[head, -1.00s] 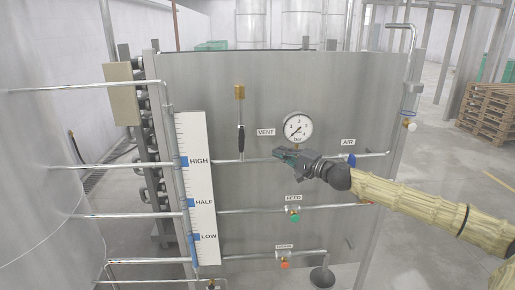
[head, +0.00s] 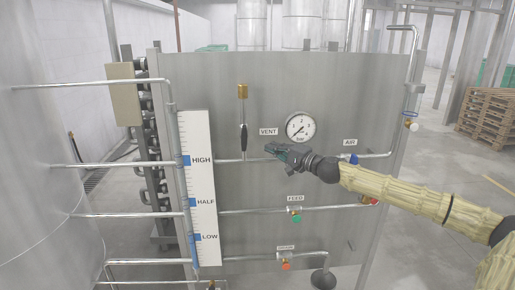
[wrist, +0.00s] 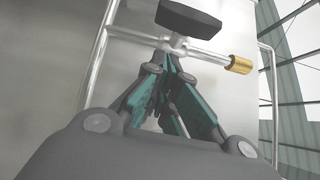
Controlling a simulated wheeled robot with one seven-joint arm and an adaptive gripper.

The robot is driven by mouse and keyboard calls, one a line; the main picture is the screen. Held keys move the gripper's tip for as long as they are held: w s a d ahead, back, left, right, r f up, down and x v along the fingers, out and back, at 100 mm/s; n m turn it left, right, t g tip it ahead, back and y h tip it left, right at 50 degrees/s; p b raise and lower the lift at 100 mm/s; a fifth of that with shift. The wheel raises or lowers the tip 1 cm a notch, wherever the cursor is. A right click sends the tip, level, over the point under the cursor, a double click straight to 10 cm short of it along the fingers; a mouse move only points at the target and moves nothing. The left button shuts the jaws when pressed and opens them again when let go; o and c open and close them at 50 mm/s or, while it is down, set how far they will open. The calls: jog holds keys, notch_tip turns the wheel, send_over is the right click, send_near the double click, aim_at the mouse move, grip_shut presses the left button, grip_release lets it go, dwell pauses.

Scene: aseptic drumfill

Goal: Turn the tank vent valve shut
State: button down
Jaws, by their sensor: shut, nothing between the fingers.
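The vent valve's black lever (head: 243,138) stands upright, in line with a short vertical pipe ending in a brass fitting (head: 242,91), just left of the VENT label (head: 268,131). My gripper (head: 270,150) is right of the lever and a little below its middle, with its fingers shut and empty. In the wrist view, my gripper (wrist: 170,58) points toward the black grip of the lever (wrist: 190,18), which shows just beyond the fingertips. The brass fitting (wrist: 241,64) is to the right there. I cannot tell whether the fingertips touch the lever.
A pressure gauge (head: 300,127) sits above my gripper. The blue AIR handle (head: 353,158), green FEED valve (head: 296,218) and orange lower valve (head: 286,266) are on the panel. A level scale (head: 198,188) stands left of the lever. Horizontal pipes cross the panel.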

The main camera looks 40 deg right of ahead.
aim_at(244, 138)
jog(key=w+a+b, duration=0.4)
jog(key=b, duration=0.3)
jog(key=shift+w+r, duration=0.2)
jog(key=shift+w, duration=0.2)
dwell(0.3)
jog(key=shift+d+f+b, duration=0.15)
jog(key=shift+d+b, duration=0.05)
jog(key=shift+b, duration=0.1)
jog(key=b, duration=0.2)
jog(key=shift+a+f+b, duration=0.1)
jog(key=shift+f+b, duration=0.2)
jog(key=shift+b, duration=0.05)
jog(key=shift+b, duration=0.45)
jog(key=shift+a+r+t+b, duration=0.15)
jog(key=shift+r+t+b, duration=0.05)
jog(key=shift+t+b, duration=0.15)
jog(key=shift+f+b, duration=0.1)
jog(key=shift+b, duration=0.9)
